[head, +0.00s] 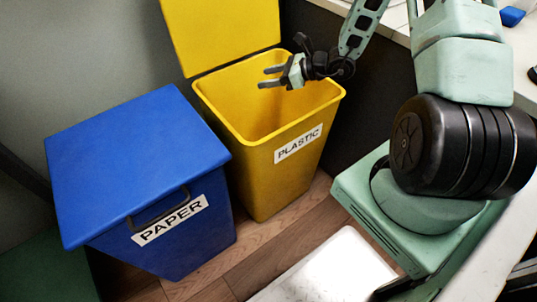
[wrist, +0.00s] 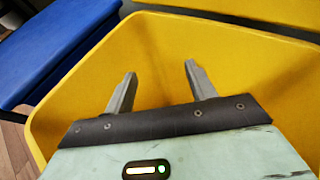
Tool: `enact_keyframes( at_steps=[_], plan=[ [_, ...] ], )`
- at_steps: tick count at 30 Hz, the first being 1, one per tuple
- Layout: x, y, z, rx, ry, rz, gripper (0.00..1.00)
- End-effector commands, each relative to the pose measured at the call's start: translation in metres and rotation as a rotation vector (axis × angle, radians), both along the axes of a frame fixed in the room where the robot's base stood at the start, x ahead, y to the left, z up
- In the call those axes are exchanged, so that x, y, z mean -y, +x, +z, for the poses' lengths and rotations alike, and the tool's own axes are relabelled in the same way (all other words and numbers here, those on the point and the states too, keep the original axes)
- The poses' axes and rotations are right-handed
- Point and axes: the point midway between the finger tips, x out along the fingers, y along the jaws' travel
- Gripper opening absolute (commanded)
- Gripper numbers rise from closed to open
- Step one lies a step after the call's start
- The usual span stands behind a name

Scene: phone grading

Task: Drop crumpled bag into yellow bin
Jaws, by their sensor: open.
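The yellow bin (head: 262,190) stands in the middle of the head view with its lid raised and a PLASTIC label on its front. My gripper (head: 262,77) is over the bin's opening, its two fingers apart with nothing between them. In the wrist view my gripper (wrist: 158,80) is open and empty, and the yellow bin's inner walls (wrist: 230,50) surround the fingers. No crumpled bag shows in either view. The bin's floor is hidden in both views.
A blue PAPER bin (head: 135,160) with a closed lid stands left of the yellow bin. A white table (head: 395,18) is at the upper right. A white surface (head: 330,270) lies at the bottom. Some wooden floor (head: 270,255) is bare in front of the bins.

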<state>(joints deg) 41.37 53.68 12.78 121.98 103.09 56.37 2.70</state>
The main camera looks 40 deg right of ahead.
Motion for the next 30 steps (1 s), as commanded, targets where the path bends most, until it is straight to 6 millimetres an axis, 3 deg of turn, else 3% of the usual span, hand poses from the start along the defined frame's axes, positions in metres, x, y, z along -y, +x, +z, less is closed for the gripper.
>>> enact_keyframes(
  at_steps=[19,30],
  plan=[
    [0.085,-0.096,0.055,-0.001,0.0,-0.004,0.56],
    [0.102,-0.115,0.064,-0.001,-0.001,0.0,0.56]
  ],
)
